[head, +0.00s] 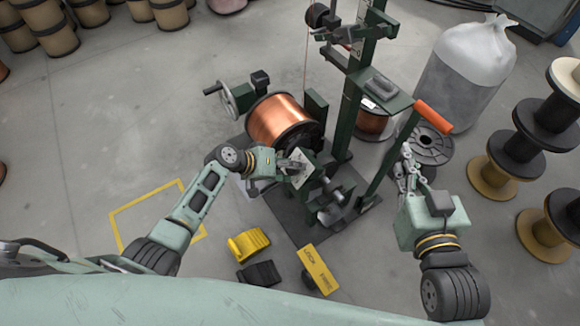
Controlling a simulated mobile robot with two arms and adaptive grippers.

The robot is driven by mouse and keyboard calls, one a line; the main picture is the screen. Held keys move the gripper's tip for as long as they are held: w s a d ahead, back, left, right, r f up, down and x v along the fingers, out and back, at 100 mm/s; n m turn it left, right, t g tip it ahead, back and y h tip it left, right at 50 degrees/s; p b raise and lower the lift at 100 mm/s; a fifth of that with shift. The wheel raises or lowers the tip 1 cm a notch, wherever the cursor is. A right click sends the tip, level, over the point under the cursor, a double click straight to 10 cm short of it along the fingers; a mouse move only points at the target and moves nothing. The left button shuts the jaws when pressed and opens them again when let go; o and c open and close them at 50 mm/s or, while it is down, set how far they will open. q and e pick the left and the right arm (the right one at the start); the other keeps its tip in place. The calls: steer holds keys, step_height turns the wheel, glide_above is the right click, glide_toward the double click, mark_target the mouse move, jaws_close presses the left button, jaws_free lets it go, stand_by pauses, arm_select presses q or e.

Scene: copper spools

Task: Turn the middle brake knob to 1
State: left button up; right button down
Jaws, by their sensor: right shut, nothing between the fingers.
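The green winding stand (345,115) stands in the middle of the head view, with a large copper spool (279,121) on its left side. A small pale panel (300,178) with dark marks sits below the spool. My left gripper (292,164) is at this panel, its fingers over or against its upper part; I cannot tell whether they touch it. The middle brake knob cannot be made out, and any setting is too small to read. My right gripper (407,156) is shut and empty, to the right of the stand, below an orange handle (434,117).
A yellow wedge (248,244), a black wedge (260,274) and a yellow sign (318,268) lie in front of the stand. Black and yellow spools (519,146) stand at right, near a clear bag (464,69). A yellow-marked floor square (128,208) is at left.

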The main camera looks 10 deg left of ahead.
arm_select(q)
steer(key=shift+s+a+r, duration=0.1)
steer(key=shift+a, duration=0.15)
steer(key=v, duration=1.1)
steer(key=shift+r, duration=0.15)
steer(key=shift+o, duration=0.2)
steer(key=shift+s+a, duration=0.1)
steer(key=shift+s, duration=0.05)
